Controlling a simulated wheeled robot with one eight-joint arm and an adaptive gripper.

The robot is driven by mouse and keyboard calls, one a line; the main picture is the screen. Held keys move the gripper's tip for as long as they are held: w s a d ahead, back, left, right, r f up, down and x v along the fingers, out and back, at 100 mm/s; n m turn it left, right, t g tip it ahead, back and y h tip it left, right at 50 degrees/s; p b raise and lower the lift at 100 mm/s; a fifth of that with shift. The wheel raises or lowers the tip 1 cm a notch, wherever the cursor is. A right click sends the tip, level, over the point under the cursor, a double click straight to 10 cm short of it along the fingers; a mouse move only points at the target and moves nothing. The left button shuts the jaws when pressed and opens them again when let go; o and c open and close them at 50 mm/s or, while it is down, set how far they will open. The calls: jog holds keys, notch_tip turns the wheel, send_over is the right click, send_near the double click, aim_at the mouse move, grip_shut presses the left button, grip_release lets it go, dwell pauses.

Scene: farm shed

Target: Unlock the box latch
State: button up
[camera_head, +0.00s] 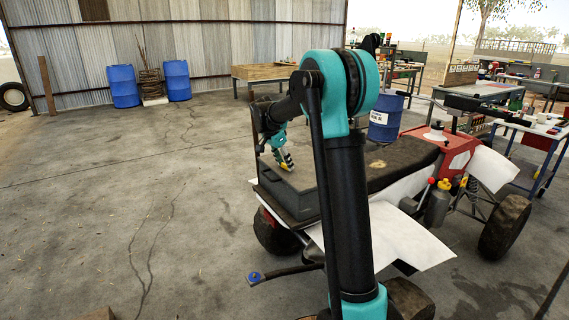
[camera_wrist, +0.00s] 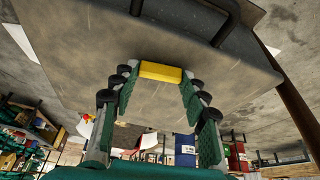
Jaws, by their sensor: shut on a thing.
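The box (camera_head: 288,203) is a dark grey case on the rear of a red and white quad bike. In the wrist view its broad scuffed grey face (camera_wrist: 75,50) fills the upper part. A small yellow latch (camera_wrist: 161,72) shows at the edge of that face, between my fingertips. My gripper (camera_wrist: 160,80) has its two green-padded fingers on either side of the latch and is shut on it. In the head view my gripper (camera_head: 284,160) is at the box's top, with a bit of yellow at its tip. My arm hides part of the box.
The quad bike (camera_head: 463,150) has a black seat and white fenders around the box. A blue barrel (camera_head: 386,118) stands behind it. Workbenches with tools (camera_head: 540,125) are at right. The concrete floor at left (camera_head: 120,210) is clear.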

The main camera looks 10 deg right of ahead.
jog(key=shift+m+g, duration=0.3)
jog(key=shift+m, duration=0.4)
jog(key=shift+c, duration=0.2)
jog(key=o, duration=1.2)
jog(key=v, duration=1.2)
jog(key=shift+a, duration=0.15)
